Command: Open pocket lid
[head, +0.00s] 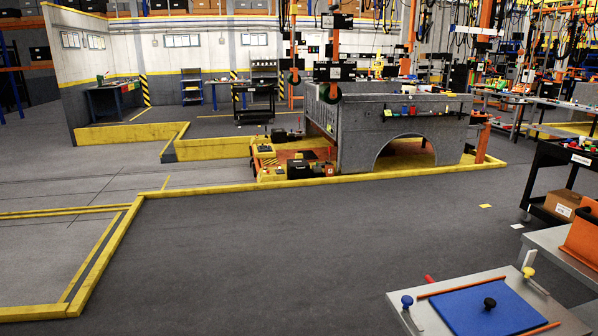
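Neither of my grippers shows in the head view. I cannot make out a pocket lid on the bed at this distance, nor whether one is open or shut.
A yellow floor barrier (330,181) runs in front of the bed. A metal table (404,317) at lower right has a blue panel (470,312) with a black knob. A black cart (546,178) stands at right. Grey floor (300,240) ahead is clear.

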